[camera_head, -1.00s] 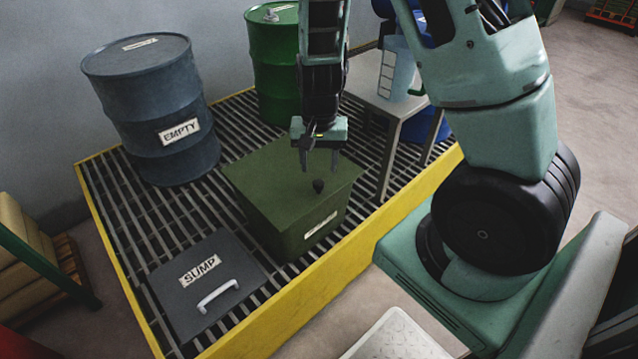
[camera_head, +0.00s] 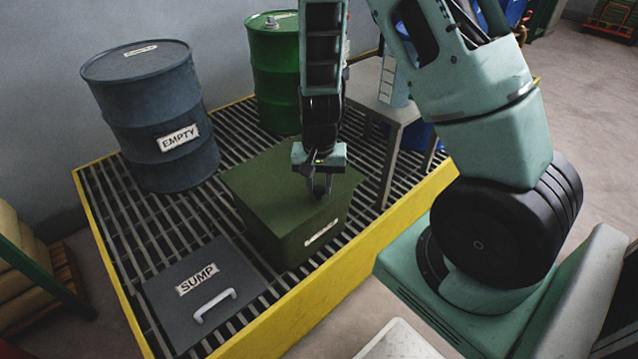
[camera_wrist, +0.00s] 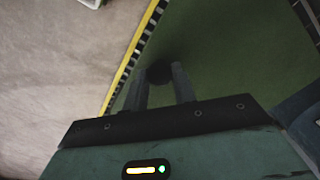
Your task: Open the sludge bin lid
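The sludge bin (camera_head: 300,240) is a dark green box with a white label on its front, standing on the grating. Its flat green lid (camera_head: 265,180) is shut and lies level on top. My gripper (camera_head: 320,190) points straight down at the black lid knob (camera_wrist: 160,74). In the wrist view the two fingers of my gripper (camera_wrist: 161,80) stand at either side of the knob and appear to be closed against it. In the head view the fingers mostly hide the knob.
A dark grey sump cover (camera_head: 205,290) with a white handle lies in front left. A blue-grey drum (camera_head: 150,115) marked EMPTY and a green drum (camera_head: 275,75) stand behind. A grey stand (camera_head: 400,110) is close at right. A yellow edge (camera_head: 290,310) borders the grating.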

